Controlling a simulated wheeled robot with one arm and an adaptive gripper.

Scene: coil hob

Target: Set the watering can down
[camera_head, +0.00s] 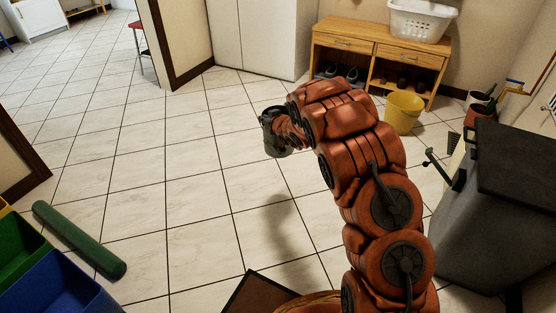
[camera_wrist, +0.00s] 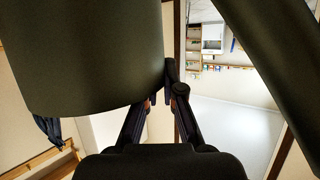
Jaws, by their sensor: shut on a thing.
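The watering can is a dark olive-green thing. In the wrist view its rounded body (camera_wrist: 85,55) fills the upper left, close to the camera, and a dark green slanting part (camera_wrist: 268,65) crosses the upper right. My gripper (camera_wrist: 168,85) is shut on the can; the exact part between the fingertips is hard to make out. In the head view the can (camera_head: 277,146) shows small at the end of my arm, held above the tiled floor. My arm hides much of it there.
White floor tiles (camera_head: 150,200) lie open left of my arm. A yellow bucket (camera_head: 403,112), a wooden bench (camera_head: 385,50) with a laundry basket (camera_head: 420,18), and a dark grey chest (camera_head: 500,210) stand right.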

